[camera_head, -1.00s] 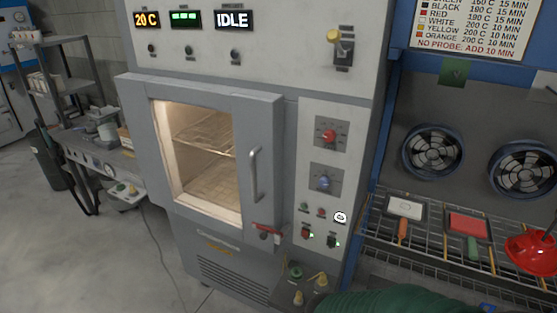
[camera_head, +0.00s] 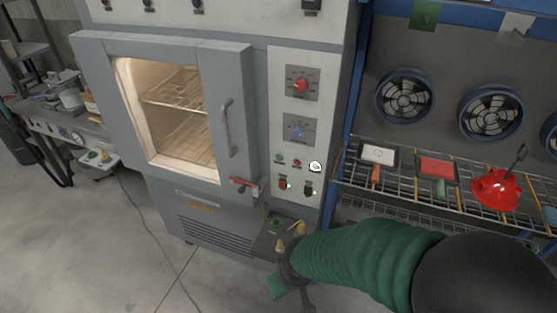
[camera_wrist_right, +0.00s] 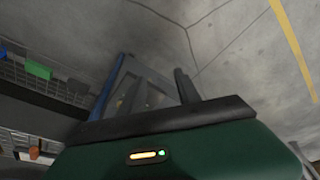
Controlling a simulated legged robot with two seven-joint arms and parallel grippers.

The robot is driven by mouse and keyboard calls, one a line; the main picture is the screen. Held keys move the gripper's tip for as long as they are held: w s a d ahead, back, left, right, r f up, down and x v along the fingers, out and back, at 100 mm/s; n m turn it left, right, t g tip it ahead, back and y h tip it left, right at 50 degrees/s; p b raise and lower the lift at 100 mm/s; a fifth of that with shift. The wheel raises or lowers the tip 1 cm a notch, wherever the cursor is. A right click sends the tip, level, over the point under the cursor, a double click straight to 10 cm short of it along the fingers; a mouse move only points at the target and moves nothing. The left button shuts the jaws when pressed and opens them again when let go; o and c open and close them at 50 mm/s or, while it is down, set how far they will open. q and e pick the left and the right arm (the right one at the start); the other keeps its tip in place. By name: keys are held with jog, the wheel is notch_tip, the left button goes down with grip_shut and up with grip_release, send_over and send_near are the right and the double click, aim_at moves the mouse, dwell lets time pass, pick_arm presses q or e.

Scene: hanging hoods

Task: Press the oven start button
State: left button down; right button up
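The grey oven (camera_head: 240,62) stands with its door (camera_head: 225,85) shut and its lit racks showing through the window. Its control panel (camera_head: 276,100) has a red knob (camera_head: 300,85), a blue knob (camera_head: 298,131), a small green button (camera_head: 279,158), a small red button (camera_head: 297,162) and a round white emblem (camera_head: 315,167). Below are a red switch (camera_head: 283,184) and a dark switch (camera_head: 308,188). No start label is legible. My right gripper (camera_head: 291,285) is below the panel, near a small ledge; in the right wrist view (camera_wrist_right: 168,85) its dark fingers look apart and empty.
The ledge (camera_head: 262,243) carries a green button (camera_head: 278,225) and yellowish knobs. A wire rack (camera_head: 400,190) at right holds framed panels and a red bowl-like object (camera_head: 496,190), below blue fans (camera_head: 405,96). Open floor (camera_head: 130,250) lies at left.

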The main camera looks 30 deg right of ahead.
grip_shut()
dwell(1.4)
